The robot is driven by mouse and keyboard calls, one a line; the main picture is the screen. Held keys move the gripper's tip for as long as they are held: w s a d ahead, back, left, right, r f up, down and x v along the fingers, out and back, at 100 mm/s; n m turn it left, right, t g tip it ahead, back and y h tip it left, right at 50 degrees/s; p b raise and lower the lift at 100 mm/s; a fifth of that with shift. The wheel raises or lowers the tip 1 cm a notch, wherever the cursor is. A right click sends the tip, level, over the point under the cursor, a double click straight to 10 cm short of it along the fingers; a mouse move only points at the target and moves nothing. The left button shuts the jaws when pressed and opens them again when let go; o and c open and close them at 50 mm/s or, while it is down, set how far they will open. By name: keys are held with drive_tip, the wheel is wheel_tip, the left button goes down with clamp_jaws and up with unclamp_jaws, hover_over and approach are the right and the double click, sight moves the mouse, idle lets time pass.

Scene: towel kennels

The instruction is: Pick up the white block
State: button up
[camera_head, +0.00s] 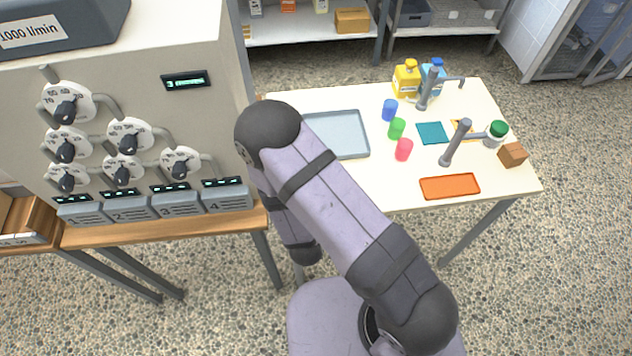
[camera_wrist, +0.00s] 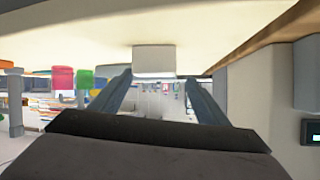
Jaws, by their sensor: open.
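The white block (camera_wrist: 154,58) shows in the wrist view, resting against the pale table top, which appears at the top of that picture. My gripper (camera_wrist: 158,78) has its two dark fingers spread apart, one to each side of the block's line. The block is ahead of the fingertips or just at them; I cannot tell the exact gap. Nothing is held. In the head view my arm hides both the block and my gripper.
A grey tray (camera_head: 340,135) lies on the table (camera_head: 360,185) beside my arm. Blue (camera_head: 390,110), green (camera_head: 397,129) and red (camera_head: 404,149) cups stand right of it. A large machine (camera_head: 140,60) with dials stands close on the left. An orange tray (camera_head: 450,187) lies near the front edge.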

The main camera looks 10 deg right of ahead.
drive_tip(key=shift+n+t, duration=0.4)
drive_tip(key=shift+n, duration=0.4)
drive_tip(key=shift+s+r+p, duration=0.15)
drive_tip(key=shift+s+p, duration=0.6)
drive_tip(key=shift+s, duration=1.4)
drive_tip(key=shift+w, duration=0.1)
drive_tip(key=shift+b+x, duration=0.7)
drive_tip(key=shift+x, duration=1.75)
drive_tip(key=shift+c, duration=0.4)
drive_tip(key=c, duration=1.2)
drive_tip(key=shift+r, duration=0.15)
drive_tip(key=shift+d+r+b, duration=0.1)
drive_tip(key=shift+r+b, duration=0.25)
drive_tip(key=shift+r, duration=4.45)
